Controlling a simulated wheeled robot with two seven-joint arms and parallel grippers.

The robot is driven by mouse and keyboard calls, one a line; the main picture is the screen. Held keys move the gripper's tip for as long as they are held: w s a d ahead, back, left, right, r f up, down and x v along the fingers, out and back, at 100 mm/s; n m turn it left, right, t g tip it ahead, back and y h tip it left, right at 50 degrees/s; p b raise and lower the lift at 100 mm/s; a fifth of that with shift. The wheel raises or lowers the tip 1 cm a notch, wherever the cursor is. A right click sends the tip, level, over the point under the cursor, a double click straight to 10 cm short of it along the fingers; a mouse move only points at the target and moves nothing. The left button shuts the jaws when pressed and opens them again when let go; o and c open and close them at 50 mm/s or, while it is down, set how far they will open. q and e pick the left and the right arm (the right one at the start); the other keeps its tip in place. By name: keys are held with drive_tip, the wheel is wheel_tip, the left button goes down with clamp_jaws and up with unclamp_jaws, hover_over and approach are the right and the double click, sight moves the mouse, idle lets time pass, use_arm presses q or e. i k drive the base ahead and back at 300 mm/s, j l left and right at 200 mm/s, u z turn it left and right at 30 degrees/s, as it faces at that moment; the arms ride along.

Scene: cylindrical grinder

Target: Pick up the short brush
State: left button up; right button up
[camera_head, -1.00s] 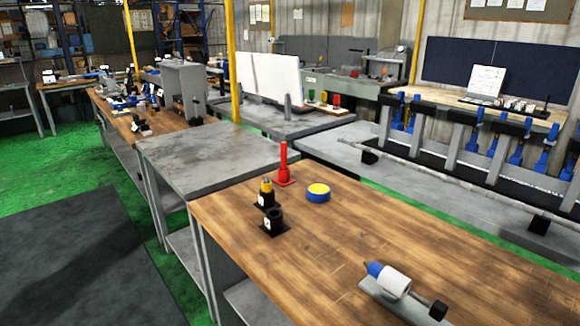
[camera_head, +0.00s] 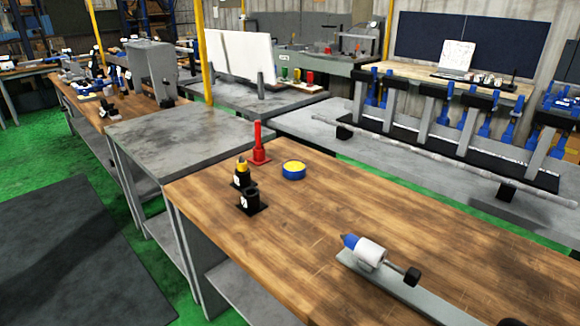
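I cannot clearly make out a short brush. On the near wooden table, a yellow-topped item (camera_head: 242,168) stands upright in a small black holder at the left end. A second black holder (camera_head: 251,199) is just in front of it and seems empty. A red upright piece (camera_head: 258,147) on a red base stands behind them. A round blue tin with a yellow top (camera_head: 293,170) lies to the right. Neither of my grippers is in view.
A blue-tipped white cylinder (camera_head: 369,253) with a black knob sits on a grey bar at the table's near side. The wooden table's middle (camera_head: 310,215) is clear. A grey table (camera_head: 185,140) adjoins on the left. A long rod (camera_head: 420,155) lies behind.

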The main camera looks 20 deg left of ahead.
sight(257, 123)
drive_tip(key=z, duration=0.25)
drive_tip(key=j+z, duration=0.4)
drive_tip(key=j, duration=0.25)
drive_tip(key=j+z, duration=0.4)
drive_tip(key=j, duration=0.25)
